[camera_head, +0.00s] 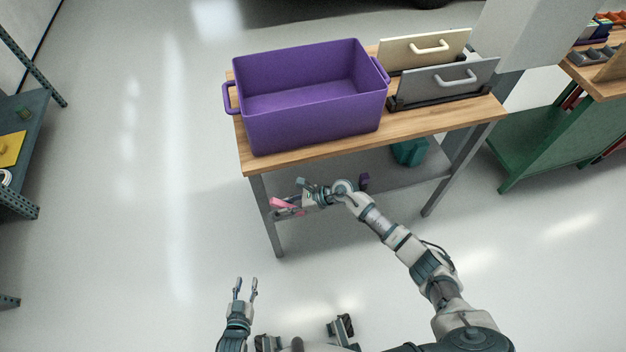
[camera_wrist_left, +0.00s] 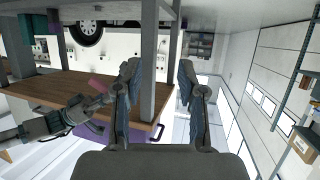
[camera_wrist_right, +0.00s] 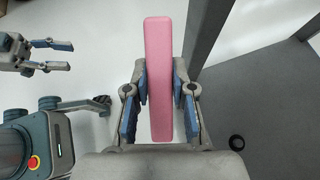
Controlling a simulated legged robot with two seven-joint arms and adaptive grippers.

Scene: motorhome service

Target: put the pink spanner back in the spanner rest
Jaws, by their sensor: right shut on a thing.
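The pink spanner (camera_head: 282,203) is in my right gripper (camera_head: 304,196), beside the left end of the bench at lower-shelf height. My left gripper (camera_head: 246,286) is open and empty, low in front of the bench and away from the spanner. I cannot make out the spanner rest for certain in any view.
A large purple bin (camera_head: 310,125) and two handled panels (camera_head: 440,82) stand on the wooden bench top (camera_head: 445,118). The grey lower shelf (camera_head: 390,183) bears a teal object (camera_head: 410,151) and a small purple object (camera_head: 364,180). A bench leg (camera_head: 266,215) is close to my right gripper. Floor at left is clear.

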